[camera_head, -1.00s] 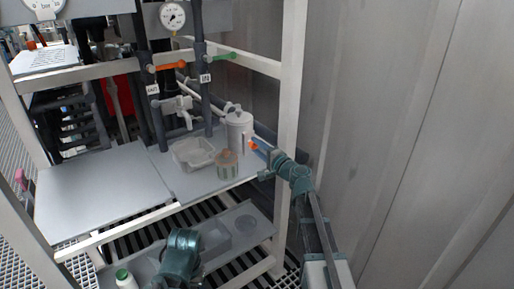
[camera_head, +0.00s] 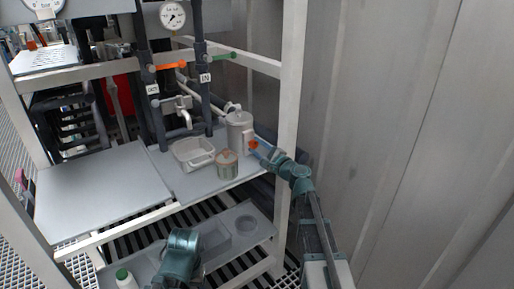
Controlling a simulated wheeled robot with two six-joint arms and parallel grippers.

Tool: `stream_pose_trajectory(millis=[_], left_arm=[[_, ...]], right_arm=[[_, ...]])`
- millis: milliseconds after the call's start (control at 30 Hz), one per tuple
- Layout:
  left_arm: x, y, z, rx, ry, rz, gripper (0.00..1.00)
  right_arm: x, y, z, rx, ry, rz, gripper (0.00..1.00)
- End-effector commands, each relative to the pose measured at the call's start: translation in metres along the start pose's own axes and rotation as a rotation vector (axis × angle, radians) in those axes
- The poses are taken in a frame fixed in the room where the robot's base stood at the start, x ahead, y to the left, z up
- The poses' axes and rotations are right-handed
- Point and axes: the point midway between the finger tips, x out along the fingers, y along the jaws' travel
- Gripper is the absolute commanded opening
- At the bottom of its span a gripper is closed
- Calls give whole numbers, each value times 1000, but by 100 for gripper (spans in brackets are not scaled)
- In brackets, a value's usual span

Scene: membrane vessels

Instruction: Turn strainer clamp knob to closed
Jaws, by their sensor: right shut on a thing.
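The strainer (camera_head: 237,130) is a pale grey upright cylinder standing at the right end of the grey shelf. Its orange clamp knob (camera_head: 253,145) sits on its right side. My right gripper (camera_head: 258,149) reaches in from the right and is shut on the orange knob; the fingers partly hide it. The knob's exact angle is too small to tell. My left arm (camera_head: 180,255) shows at the bottom, low in front of the shelf; its fingertips cannot be made out.
A clear tray (camera_head: 192,153) and a small lidded jar (camera_head: 227,164) stand left of the strainer. A white frame post (camera_head: 291,90) rises close to my right arm. Pipes with an orange handle (camera_head: 172,66) and a green handle (camera_head: 222,57) stand behind. The left shelf (camera_head: 95,190) is clear.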

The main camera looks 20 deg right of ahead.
Motion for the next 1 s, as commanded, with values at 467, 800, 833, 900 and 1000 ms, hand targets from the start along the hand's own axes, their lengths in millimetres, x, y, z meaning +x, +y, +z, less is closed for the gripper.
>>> stream_pose_trajectory(millis=[467, 800, 833, 900, 1000], left_arm=[[0, 0, 0, 0, 0, 0, 69], [0, 0, 0, 0, 0, 0, 69], [0, 0, 0, 0, 0, 0, 69], [0, 0, 0, 0, 0, 0, 69], [0, 0, 0, 0, 0, 0, 69]], right_arm=[[-1, 1, 0, 13, 1, 1, 0], [0, 0, 0, 13, 1, 0, 72], [0, 0, 0, 13, 0, 0, 72], [0, 0, 0, 13, 0, 0, 72], [-4, 0, 0, 13, 1, 0, 72]])
